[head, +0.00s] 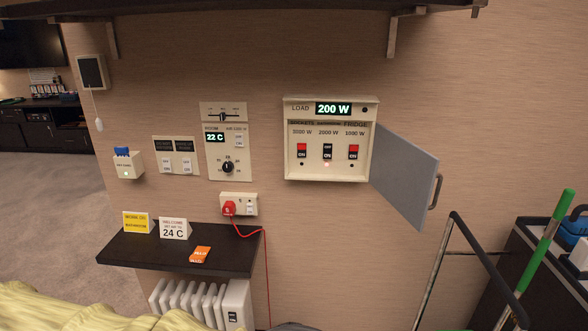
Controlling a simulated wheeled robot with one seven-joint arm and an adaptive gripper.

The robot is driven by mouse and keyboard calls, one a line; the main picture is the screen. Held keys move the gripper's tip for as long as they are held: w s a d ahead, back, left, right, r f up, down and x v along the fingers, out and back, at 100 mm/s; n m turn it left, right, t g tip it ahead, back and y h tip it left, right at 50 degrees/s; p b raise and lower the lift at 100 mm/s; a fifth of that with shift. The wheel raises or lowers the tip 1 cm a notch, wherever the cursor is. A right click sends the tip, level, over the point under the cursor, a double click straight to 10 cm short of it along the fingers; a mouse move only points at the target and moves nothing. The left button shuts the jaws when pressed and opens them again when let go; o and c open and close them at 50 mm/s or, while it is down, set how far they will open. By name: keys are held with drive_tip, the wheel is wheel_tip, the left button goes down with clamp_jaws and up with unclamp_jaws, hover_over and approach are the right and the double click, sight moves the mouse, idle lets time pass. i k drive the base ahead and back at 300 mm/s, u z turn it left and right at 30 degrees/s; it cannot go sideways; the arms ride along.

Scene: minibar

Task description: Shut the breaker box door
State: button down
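The breaker box (290,150) is a cream box on the wall right of centre. Its lit display reads 200 W, with several switches below; two are red and the middle one is black. Its grey door (404,176) stands open, swung out to the right from the box's right side. A dark handle (437,191) sits at the door's outer edge. My gripper is not in view.
A dark shelf (180,250) with small cards juts from the wall at lower left, above a white radiator (202,302). A cart with a black rail (437,265) and a green pole (545,245) stand at lower right.

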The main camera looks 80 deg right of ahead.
sight(405, 174)
drive_tip(key=k, duration=2.35)
drive_tip(key=z, duration=1.95)
drive_tip(key=k, duration=0.5)
drive_tip(key=i, duration=0.55)
drive_tip(key=z, duration=0.05)
